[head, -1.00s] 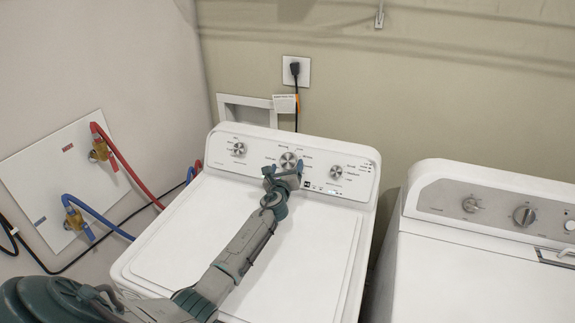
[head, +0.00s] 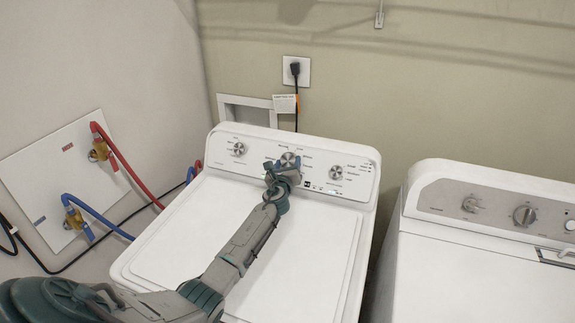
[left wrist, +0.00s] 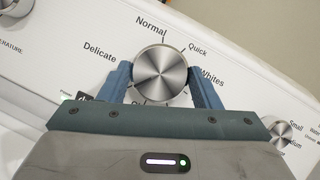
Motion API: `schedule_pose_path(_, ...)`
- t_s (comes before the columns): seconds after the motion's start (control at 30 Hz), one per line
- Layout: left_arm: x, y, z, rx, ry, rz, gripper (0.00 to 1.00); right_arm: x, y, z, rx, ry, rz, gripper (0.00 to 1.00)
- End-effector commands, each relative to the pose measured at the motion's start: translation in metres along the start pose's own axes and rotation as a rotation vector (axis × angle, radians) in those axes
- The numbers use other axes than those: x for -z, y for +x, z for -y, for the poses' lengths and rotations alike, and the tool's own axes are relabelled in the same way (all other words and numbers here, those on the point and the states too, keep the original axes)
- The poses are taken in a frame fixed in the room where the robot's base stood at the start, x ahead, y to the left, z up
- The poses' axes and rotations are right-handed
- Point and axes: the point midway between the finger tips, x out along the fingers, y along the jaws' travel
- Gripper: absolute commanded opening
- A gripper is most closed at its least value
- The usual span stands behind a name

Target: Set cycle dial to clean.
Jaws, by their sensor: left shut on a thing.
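The washer's middle knob, the cycle dial (head: 288,159), is a round silver knob on the white control panel. In the left wrist view the cycle dial (left wrist: 160,72) sits between the two blue fingers, with Normal, Quick, Whites and Delicate printed around it. My left gripper (head: 283,165) is shut on the dial, and its fingers flank the dial in the wrist view (left wrist: 163,85). The lower labels, including one starting with "C", are mostly hidden by the gripper. The dial's pointer mark is too unclear to read. My right gripper is not in view.
A left knob (head: 238,149) and a right knob (head: 336,172) flank the dial on the panel. The washer lid (head: 180,240) lies below my arm. A second machine (head: 480,270) stands to the right. Red and blue hoses (head: 120,160) run at the left wall.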

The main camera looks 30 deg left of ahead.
Motion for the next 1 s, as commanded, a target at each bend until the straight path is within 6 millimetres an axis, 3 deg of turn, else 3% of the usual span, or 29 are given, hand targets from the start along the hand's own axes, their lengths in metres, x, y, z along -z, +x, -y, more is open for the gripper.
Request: schedule_pose_path(1.0,-0.0010,0.0005,0.0049,-0.291,-0.555,-0.002,0.35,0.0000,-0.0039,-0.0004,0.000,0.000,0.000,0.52)
